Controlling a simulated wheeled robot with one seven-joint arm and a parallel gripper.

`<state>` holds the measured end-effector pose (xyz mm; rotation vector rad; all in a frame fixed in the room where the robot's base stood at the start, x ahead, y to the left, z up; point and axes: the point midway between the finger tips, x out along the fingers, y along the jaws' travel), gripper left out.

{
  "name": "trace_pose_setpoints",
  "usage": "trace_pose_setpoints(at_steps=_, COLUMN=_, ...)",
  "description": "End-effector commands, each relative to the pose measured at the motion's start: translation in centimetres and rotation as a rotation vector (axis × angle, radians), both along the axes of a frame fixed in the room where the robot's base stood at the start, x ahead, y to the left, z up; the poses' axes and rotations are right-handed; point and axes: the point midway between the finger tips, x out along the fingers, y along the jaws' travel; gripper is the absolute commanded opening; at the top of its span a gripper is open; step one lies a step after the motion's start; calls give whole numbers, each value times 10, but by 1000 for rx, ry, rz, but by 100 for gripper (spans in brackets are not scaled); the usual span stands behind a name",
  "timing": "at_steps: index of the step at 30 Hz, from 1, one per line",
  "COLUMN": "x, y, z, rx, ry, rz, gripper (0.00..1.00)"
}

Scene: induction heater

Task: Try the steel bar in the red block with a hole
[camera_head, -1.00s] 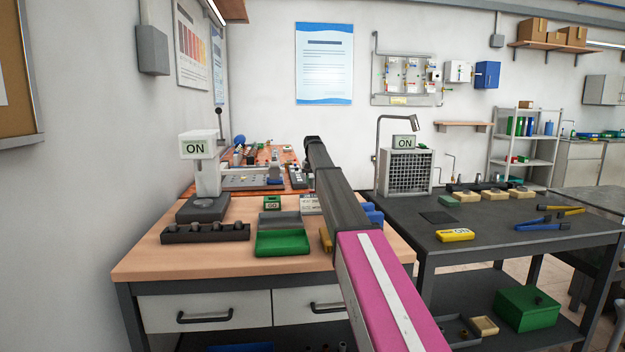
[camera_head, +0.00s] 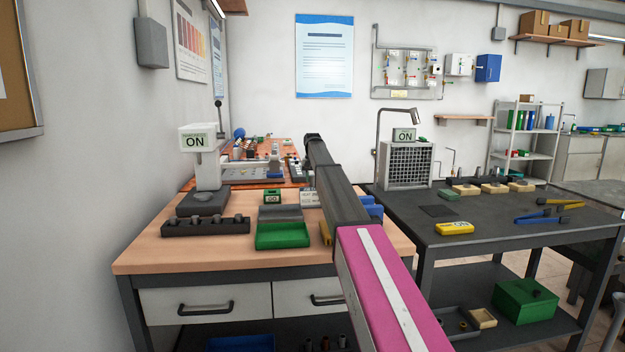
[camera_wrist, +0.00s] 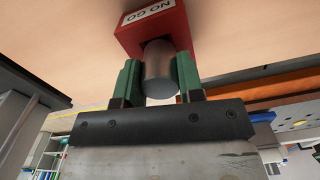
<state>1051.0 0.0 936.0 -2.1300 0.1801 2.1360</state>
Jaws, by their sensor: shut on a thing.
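In the wrist view, my gripper (camera_wrist: 158,62) has its two green fingers on either side of a grey steel bar (camera_wrist: 160,82) and is shut on it. The bar's round near end faces the wrist camera. Its far end meets the red block (camera_wrist: 153,35), which carries a white NO GO label. The hole is hidden behind the bar, so I cannot tell how deep the bar sits. In the head view my arm hides the gripper, the bar and the red block.
On the wooden bench (camera_head: 150,255) stand a green GO block (camera_head: 272,197), a green tray (camera_head: 282,236), a dark rack (camera_head: 205,227) and a device with an ON sign (camera_head: 197,141). A dark table (camera_head: 490,215) stands to the right, with tongs (camera_head: 540,218) on it.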

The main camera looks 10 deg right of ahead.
Motion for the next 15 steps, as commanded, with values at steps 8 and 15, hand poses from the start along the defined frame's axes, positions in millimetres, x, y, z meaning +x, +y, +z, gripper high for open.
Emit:
trace_pose_setpoints(at_steps=8, x=0, y=0, z=-2, rx=0, ry=0, rz=0, gripper=58)
trace_pose_setpoints(at_steps=15, x=0, y=0, z=-2, rx=0, ry=0, rz=0, gripper=65)
